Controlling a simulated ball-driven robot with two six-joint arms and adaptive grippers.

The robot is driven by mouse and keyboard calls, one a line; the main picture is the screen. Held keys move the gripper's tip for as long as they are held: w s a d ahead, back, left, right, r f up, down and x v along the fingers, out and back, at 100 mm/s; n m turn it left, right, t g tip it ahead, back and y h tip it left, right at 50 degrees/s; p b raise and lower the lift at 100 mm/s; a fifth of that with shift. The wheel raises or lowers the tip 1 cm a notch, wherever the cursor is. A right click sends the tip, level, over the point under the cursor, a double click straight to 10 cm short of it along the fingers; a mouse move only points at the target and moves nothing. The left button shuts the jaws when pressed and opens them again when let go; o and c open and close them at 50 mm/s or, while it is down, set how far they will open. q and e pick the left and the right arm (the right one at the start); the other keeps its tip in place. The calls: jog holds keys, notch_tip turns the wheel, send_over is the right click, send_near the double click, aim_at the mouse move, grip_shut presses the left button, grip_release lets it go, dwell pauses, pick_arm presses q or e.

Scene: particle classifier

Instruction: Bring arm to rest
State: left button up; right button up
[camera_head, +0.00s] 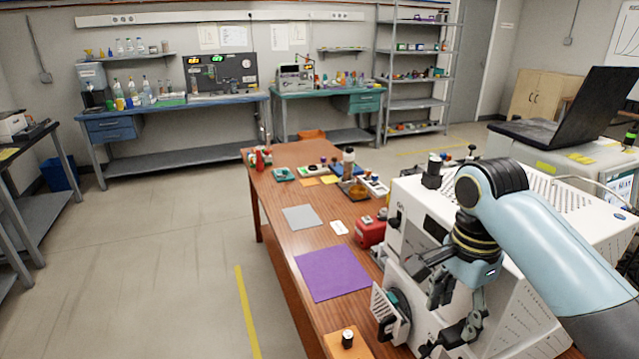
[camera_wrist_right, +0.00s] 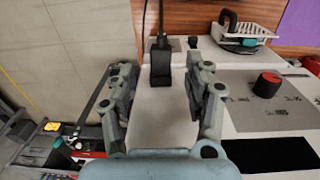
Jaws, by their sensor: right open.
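My right arm (camera_head: 550,230) comes in from the right in the head view and reaches over the white instrument (camera_head: 520,270) on the wooden table. Its gripper (camera_head: 440,325) hangs down in front of the instrument's face. In the right wrist view the right gripper (camera_wrist_right: 160,95) is open, its two fingers well apart with nothing held between them. A black connector with a cable (camera_wrist_right: 160,62) shows on a white surface beyond the fingers. Whether the fingers touch anything cannot be told. My left gripper is not in view.
The wooden table (camera_head: 285,205) bears a purple mat (camera_head: 332,272), a grey sheet (camera_head: 300,217), a red box (camera_head: 370,231) and several small items. A black laptop (camera_head: 570,115) stands at the right. The floor left of the table (camera_head: 150,260) is clear.

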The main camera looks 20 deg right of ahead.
jog(key=s+a+r+n+t, duration=0.2)
jog(key=s+n, duration=0.6)
jog(key=n, duration=0.1)
jog(key=s+a+r+n+t, duration=0.2)
jog(key=s+n, duration=0.6)
notch_tip(320, 180, down, 42)
jog(key=s+d+g+h+b, duration=0.1)
jog(key=s+d+g+b, duration=0.15)
jog(key=b, duration=1.15)
jog(key=s+f+b, duration=0.5)
jog(key=s+f, duration=0.4)
jog(key=f, duration=0.3)
jog(key=s+d+f+b, duration=0.1)
jog(key=s+f+b, duration=0.4)
jog(key=s+f, duration=0.4)
notch_tip(320, 180, down, 4)
jog(key=shift+s+r, duration=0.15)
jog(key=shift+r, duration=0.05)
jog(key=shift+g, duration=0.25)
